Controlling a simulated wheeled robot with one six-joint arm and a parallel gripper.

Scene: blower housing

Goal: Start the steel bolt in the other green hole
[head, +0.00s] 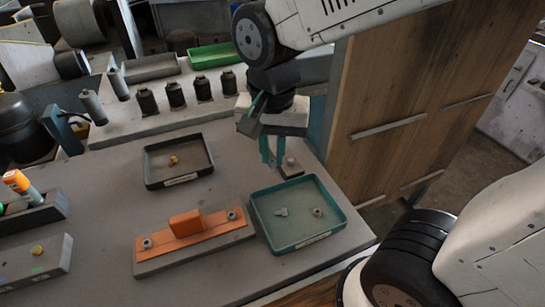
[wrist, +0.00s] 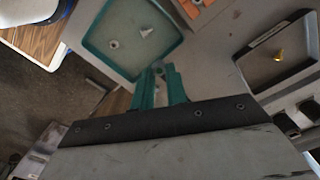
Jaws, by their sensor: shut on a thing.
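My gripper (head: 271,152), with teal fingers, hangs above the table just behind the teal tray (head: 258,225). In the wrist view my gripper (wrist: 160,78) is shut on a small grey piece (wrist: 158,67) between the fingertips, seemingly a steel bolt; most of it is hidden. A loose steel bolt (head: 281,212) and a steel nut (head: 317,212) lie in the teal tray. A grey block (head: 20,267) at the left edge has a brass piece (head: 37,250) on top and a green mark on its front.
An orange fixture (head: 187,233) with a raised block and steel pieces at both ends lies left of the teal tray. A black tray (head: 152,181) holds a brass piece (head: 173,160). A small plate (head: 289,173) stands close beside my fingers. Bare table lies between the trays.

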